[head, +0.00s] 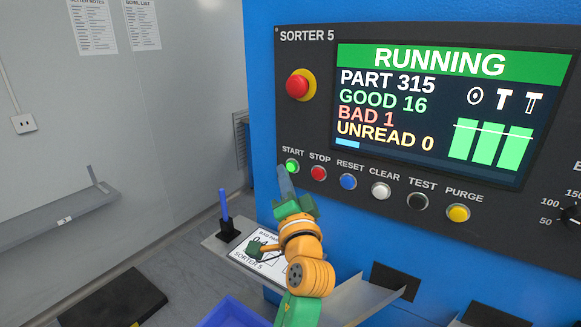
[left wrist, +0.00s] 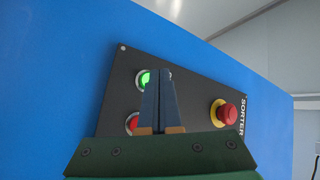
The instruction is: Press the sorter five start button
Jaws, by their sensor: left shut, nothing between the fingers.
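The green START button (head: 292,166) is lit on the SORTER 5 panel (head: 460,200), at the left end of the button row. The screen (head: 430,110) reads RUNNING, PART 315, GOOD 16, BAD 1, UNREAD 0. My left gripper (head: 282,171) is shut and empty, its fingertips close to START and just below and left of it in the head view. In the left wrist view the shut fingers (left wrist: 159,75) partly cover the green button (left wrist: 143,79). I cannot tell whether they touch it. My right gripper is not in view.
A red emergency button (head: 298,85) on a yellow ring sits above START. The red STOP button (head: 318,173) is just to its right, followed by several others. Below are a metal shelf (head: 225,246) with a card and a pen holder, and a blue bin (head: 232,314).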

